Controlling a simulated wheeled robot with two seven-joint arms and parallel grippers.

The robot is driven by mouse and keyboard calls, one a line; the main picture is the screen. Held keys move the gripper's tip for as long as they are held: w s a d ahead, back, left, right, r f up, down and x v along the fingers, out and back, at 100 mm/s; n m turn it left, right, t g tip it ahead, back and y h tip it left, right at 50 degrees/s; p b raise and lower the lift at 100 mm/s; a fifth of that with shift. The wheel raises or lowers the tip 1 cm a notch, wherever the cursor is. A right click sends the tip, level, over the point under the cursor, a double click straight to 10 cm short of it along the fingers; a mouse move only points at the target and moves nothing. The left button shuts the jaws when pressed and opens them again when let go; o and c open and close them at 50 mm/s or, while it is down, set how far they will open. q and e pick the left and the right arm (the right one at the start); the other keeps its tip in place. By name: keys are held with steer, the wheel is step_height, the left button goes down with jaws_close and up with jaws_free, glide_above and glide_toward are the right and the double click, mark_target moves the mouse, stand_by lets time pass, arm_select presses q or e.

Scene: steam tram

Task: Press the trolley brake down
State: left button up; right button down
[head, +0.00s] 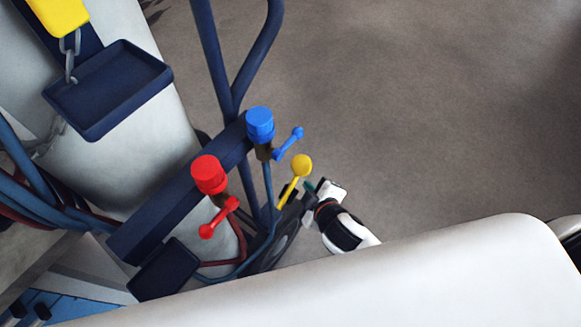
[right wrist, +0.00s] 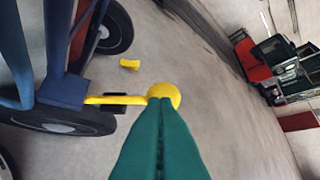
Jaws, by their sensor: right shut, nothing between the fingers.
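The trolley brake is a yellow lever (head: 291,182) with a round yellow knob (head: 302,165), low on the right side of the dark blue trolley frame (head: 150,227). In the right wrist view the brake lever (right wrist: 115,100) sticks out sideways above a wheel, and its knob (right wrist: 168,92) is just beyond the fingertips. My right gripper (head: 310,187) is beside the lever in the head view. Its green fingers (right wrist: 160,103) are shut and empty. They overlap the knob's lower edge in the wrist view; I cannot tell whether they touch it. My left gripper is not in view.
A red valve (head: 210,174) and a blue valve (head: 260,125) stand on the trolley near the brake, with hoses below. A small yellow block (right wrist: 129,64) lies on the floor near a wheel (right wrist: 115,30). The floor (head: 430,110) to the right is clear.

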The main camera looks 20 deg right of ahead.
steer(key=shift+w+a+r, duration=0.1)
steer(key=shift+a+r, duration=0.05)
steer(key=shift+r, duration=0.35)
steer(key=b, duration=0.1)
glide_toward(297, 163)
steer(key=w+a, duration=0.2)
steer(key=w, duration=0.1)
steer(key=f, duration=0.1)
steer(key=w+d+f+b, duration=0.1)
steer(key=shift+w+d+f, duration=0.1)
steer(key=shift+w+f, duration=0.15)
steer(key=shift+f, duration=0.05)
steer(key=shift+w+d+f, duration=0.2)
steer(key=shift+d+f, duration=0.05)
steer(key=shift+f, duration=0.05)
